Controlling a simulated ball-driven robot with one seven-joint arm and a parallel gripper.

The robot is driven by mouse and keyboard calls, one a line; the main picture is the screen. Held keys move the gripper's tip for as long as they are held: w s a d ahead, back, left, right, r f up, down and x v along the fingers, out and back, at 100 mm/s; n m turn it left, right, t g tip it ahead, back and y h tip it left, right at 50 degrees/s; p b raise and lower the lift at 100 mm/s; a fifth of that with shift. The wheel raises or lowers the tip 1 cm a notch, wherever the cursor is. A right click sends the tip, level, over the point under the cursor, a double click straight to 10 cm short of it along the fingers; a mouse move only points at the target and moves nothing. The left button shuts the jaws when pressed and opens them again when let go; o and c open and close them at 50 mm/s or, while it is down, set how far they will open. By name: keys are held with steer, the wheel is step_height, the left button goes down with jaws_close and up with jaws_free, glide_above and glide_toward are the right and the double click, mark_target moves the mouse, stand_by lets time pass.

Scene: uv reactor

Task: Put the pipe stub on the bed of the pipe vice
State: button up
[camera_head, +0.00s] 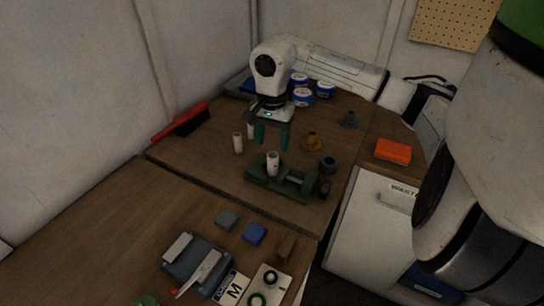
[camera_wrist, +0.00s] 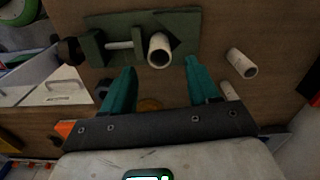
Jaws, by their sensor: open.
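A white pipe stub (camera_head: 272,163) stands upright on the bed of the green pipe vice (camera_head: 258,179). In the wrist view the same stub (camera_wrist: 160,50) shows its open end, beside the screw of the vice (camera_wrist: 187,27). My gripper (camera_head: 271,138) is open and empty above the stub. In the wrist view the teal fingertips (camera_wrist: 161,66) are spread apart, one on each side of the stub's near end, and I see no contact. The stub's foot on the bed is partly hidden.
Two more pale stubs stand left of the vice, one at the front (camera_head: 238,143) and one behind it (camera_head: 250,131). A yellow-brown fitting (camera_head: 311,141) and a grey fitting (camera_head: 328,164) are to the right. Blue-and-white tins (camera_head: 302,97) stand behind. A red brush (camera_head: 185,120) lies left.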

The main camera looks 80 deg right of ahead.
mark_target(272, 155)
steer(key=shift+r, duration=1.9)
